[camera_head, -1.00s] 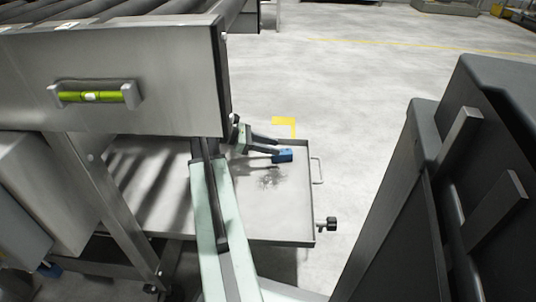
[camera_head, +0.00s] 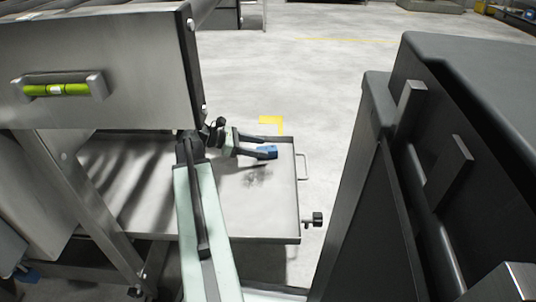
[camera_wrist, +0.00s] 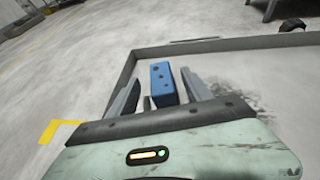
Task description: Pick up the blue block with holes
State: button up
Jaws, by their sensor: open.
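The blue block with holes (camera_wrist: 161,79) lies on the metal tray (camera_head: 262,214), near its far right corner. In the wrist view its top face shows several dark holes. My gripper (camera_wrist: 160,88) is open, with one finger on each side of the block. I cannot tell whether a finger touches it. In the head view, my gripper (camera_head: 258,147) reaches the block (camera_head: 266,152) from the left and partly covers it.
A dark cabinet (camera_head: 440,170) fills the right. Open floor lies beyond.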

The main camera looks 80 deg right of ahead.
aim_at(264, 148)
jog(key=b+x, duration=0.1)
jog(key=x, duration=0.2)
jog(key=shift+s+f, duration=0.2)
jog(key=shift+f, duration=0.1)
jog(key=shift+r, duration=0.1)
grip_shut()
notch_tip(264, 148, up, 10)
jog(key=p, duration=1)
jog(key=shift+r, duration=0.15)
